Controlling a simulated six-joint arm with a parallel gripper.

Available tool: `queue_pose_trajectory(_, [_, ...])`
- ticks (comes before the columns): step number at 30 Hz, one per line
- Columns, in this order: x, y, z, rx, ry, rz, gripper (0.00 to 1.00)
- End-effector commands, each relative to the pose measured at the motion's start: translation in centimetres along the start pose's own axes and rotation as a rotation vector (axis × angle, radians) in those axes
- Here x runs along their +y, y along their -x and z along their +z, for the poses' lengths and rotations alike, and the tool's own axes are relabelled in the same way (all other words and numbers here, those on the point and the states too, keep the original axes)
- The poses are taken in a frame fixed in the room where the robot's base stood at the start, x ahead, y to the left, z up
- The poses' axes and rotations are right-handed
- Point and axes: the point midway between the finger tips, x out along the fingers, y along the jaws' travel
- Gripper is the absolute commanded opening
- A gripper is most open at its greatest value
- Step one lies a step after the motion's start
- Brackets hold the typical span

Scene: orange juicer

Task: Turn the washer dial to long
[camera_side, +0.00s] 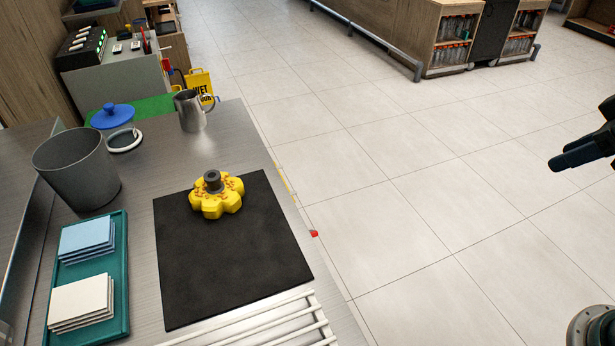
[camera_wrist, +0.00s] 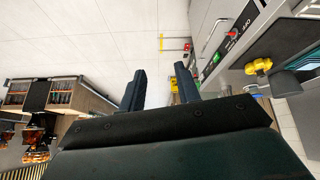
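A yellow lobed piece (camera_side: 217,197) with a grey knob on top sits on a black mat (camera_side: 230,270) on the steel counter; it also shows in the wrist view (camera_wrist: 259,66). The counter's front panel in the wrist view carries a red marker (camera_wrist: 232,33), a green marker (camera_wrist: 216,57) and the word OFF. I cannot tell which part is the washer dial, and no "long" marking is readable. My gripper (camera_wrist: 159,88) is open and empty, its two dark fingers apart. In the side view its fingers (camera_side: 580,155) show at the right edge, over the floor, well away from the counter.
A teal tray (camera_side: 120,290) holds blue and white stacks. A grey bin (camera_side: 75,170), a blue-lidded jar (camera_side: 118,128) and a metal pitcher (camera_side: 190,110) stand behind. White rails (camera_side: 265,322) lie at the near end. The tiled floor between gripper and counter is clear.

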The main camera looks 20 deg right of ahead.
Motion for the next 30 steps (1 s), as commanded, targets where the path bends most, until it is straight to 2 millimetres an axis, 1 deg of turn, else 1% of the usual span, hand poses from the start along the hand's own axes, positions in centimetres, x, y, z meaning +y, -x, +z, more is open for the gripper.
queue_pose_trajectory(1, [-0.4, -1.0, -0.7, 0.003, 0.046, -0.008, 0.33])
queue_pose_trajectory(6, [-1.7, -4.1, -3.2, 0.044, 0.201, -0.023, 0.33])
queue_pose_trajectory(11, [-3.4, -7.1, -5.1, 0.085, 0.347, -0.032, 0.33])
queue_pose_trajectory(15, [-5.1, -9.7, -6.4, 0.122, 0.476, -0.039, 0.33])
queue_pose_trajectory(22, [-8.5, -14.0, -7.7, 0.188, 0.692, -0.045, 0.33])
queue_pose_trajectory(30, [-13.2, -18.7, -7.9, 0.276, 0.949, -0.05, 0.33])
